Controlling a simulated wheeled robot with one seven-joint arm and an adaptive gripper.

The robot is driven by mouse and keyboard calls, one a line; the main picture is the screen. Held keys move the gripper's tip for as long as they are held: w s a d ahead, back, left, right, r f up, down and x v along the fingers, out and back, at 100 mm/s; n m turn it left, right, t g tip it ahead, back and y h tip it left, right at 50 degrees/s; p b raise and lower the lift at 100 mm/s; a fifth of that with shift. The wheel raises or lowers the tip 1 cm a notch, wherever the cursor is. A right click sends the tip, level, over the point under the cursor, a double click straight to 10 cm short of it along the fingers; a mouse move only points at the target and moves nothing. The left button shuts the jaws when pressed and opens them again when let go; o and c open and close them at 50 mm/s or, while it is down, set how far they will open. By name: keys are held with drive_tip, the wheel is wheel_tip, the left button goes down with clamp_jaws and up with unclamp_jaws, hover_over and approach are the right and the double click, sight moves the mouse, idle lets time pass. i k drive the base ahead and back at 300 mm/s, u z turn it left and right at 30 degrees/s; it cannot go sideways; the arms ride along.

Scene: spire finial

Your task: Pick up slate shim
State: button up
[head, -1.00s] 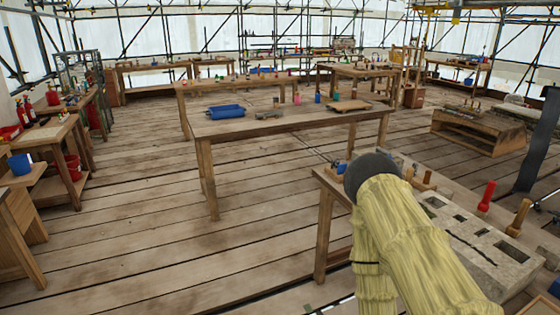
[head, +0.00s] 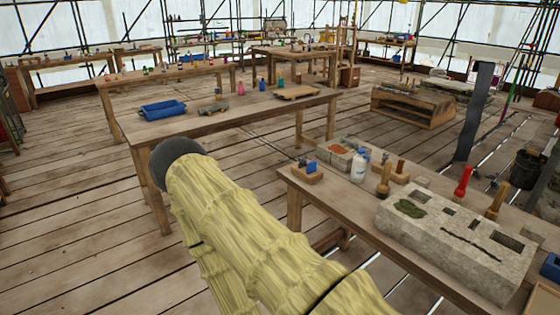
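I cannot pick out a slate shim for sure in the head view. The near right table (head: 335,205) bears a pale stone block (head: 450,240) with square holes, a dark crack line and a dark green patch (head: 410,208). My arm, in a pale yellow sleeve with a dark round joint, crosses the lower left and middle. My gripper does not show.
Beside the block stand a white bottle (head: 359,167), a red-handled tool (head: 463,182) and wooden-handled tools (head: 384,180). A blue tray (head: 163,110) sits on the middle table (head: 235,116). A dark post (head: 474,112) and black bucket (head: 526,169) are at right. Plank floor lies open at left.

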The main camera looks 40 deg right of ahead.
sight(302, 162)
drive_tip(key=z, duration=0.4)
drive_tip(key=i, duration=0.75)
drive_tip(key=z, duration=0.65)
